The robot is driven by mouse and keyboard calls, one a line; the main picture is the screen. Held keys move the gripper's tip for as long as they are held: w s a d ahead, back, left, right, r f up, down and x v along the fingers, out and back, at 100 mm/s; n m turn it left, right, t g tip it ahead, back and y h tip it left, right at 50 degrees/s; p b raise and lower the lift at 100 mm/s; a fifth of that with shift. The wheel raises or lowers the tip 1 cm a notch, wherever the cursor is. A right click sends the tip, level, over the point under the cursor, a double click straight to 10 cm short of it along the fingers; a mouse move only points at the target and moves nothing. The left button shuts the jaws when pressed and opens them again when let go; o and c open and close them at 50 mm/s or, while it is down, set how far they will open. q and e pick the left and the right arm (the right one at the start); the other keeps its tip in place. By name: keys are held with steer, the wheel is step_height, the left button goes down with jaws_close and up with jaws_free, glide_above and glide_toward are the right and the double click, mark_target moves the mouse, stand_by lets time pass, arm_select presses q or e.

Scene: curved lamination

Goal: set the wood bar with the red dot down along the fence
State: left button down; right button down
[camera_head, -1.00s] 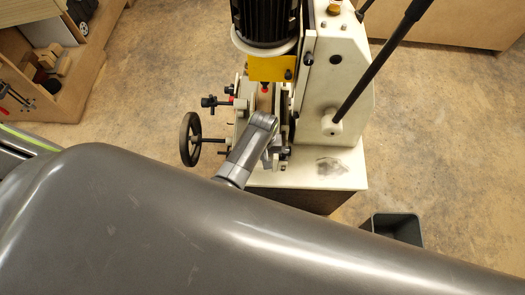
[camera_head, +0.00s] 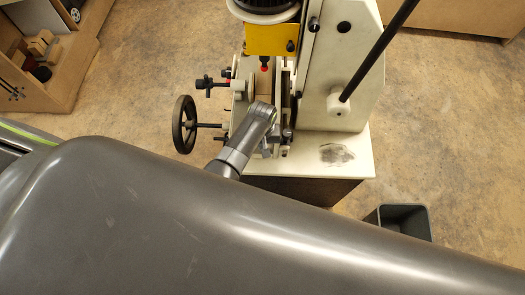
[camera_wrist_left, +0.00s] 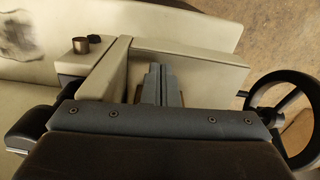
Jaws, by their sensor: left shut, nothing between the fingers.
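A strip of bare wood (camera_head: 263,88), which I take to be the wood bar, lies on the machine's table beside the upright fence (camera_head: 286,92), mostly hidden by my left arm. A red tip (camera_head: 264,68) shows under the yellow head; I cannot tell a separate red dot on the bar. My left gripper (camera_head: 270,149) is low over the near part of the table. In the left wrist view its fingers (camera_wrist_left: 160,84) are together and empty, with slivers of brown wood (camera_wrist_left: 142,98) beside and below them. Whether they touch the wood is unclear. My right gripper is out of view.
A black handwheel (camera_head: 184,124) and clamp knobs stand left of the machine table. The tall cream column (camera_head: 335,65) and a long black lever (camera_head: 375,50) stand right. A grey bin (camera_head: 403,220) is on the floor. A wooden shelf unit (camera_head: 60,85) is at left.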

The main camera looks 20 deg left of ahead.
arm_select(q)
steer(key=shift+w+a+f+b, duration=0.15)
steer(key=shift+w+a+b, duration=0.15)
steer(key=shift+w, duration=0.55)
steer(key=shift+w+a+b, duration=0.35)
steer(key=shift+w, duration=0.5)
steer(key=shift+w+a+b, duration=0.3)
steer(key=shift+w+b, duration=0.05)
steer(key=shift+w, duration=0.5)
steer(key=shift+s, duration=0.15)
